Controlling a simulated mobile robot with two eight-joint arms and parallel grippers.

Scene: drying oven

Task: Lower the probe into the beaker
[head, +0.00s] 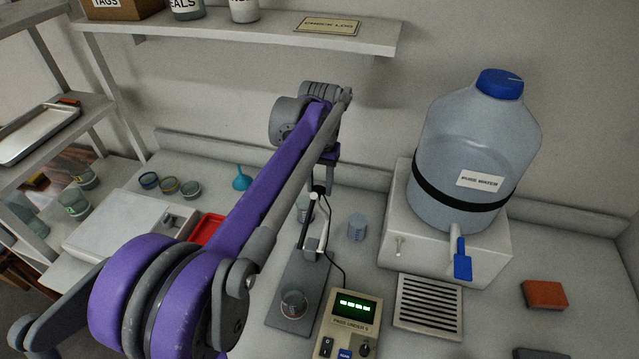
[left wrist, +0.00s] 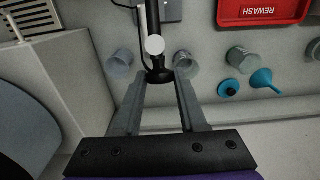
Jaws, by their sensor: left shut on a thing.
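The probe stand has a grey base plate (head: 283,318) and a black-and-white arm (head: 310,243) above it. A clear beaker (head: 293,303) stands on the front part of that plate. The stand's black part (left wrist: 158,76) with a round white end shows in the left wrist view between my fingers. My left gripper (head: 320,178) is shut on it; in the left wrist view the fingers (left wrist: 160,95) flank it. I cannot make out the probe tip clearly, and it appears above the beaker rather than in it. My right gripper is not in view.
A meter (head: 350,318) with green digits stands right of the plate, cabled to the stand. Beakers (head: 357,227) stand behind. A water jug (head: 470,150) on a white block is at right, with a drain grille (head: 428,303). A red tray (head: 205,229) lies left, partly behind my arm.

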